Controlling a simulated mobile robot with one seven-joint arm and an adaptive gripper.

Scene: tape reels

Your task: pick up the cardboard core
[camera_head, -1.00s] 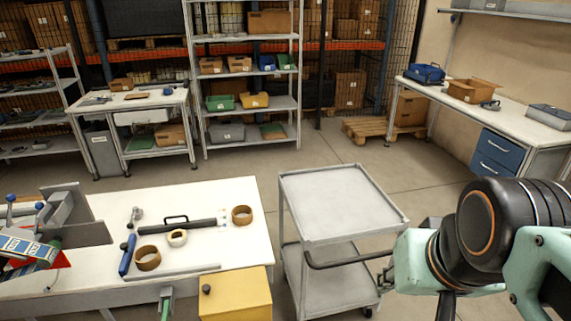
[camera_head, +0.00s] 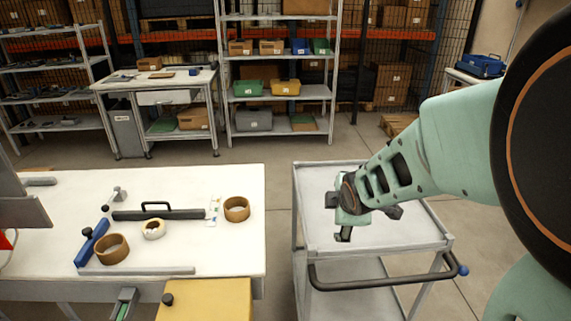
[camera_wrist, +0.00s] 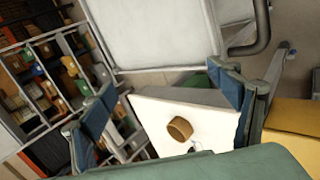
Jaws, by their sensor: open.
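Two brown ring-shaped cores lie on the white table: one near its right edge (camera_head: 237,214) and one nearer the front left (camera_head: 112,256). I cannot tell for certain which is the cardboard core. A smaller cream roll (camera_head: 153,235) lies between them. My gripper (camera_head: 340,218) is above the grey cart, to the right of the table and apart from the rings. In the wrist view my gripper (camera_wrist: 165,110) is open with nothing between its blue fingers, and one brown ring (camera_wrist: 179,131) shows beyond on the white tabletop.
The white table (camera_head: 215,252) also bears a black-handled bar (camera_head: 160,214), a blue tool (camera_head: 92,243) and a flat grey strip (camera_head: 137,270). A yellow box (camera_head: 205,301) stands at its front. The cart (camera_head: 425,235) has a dark handle, with a gap between cart and table.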

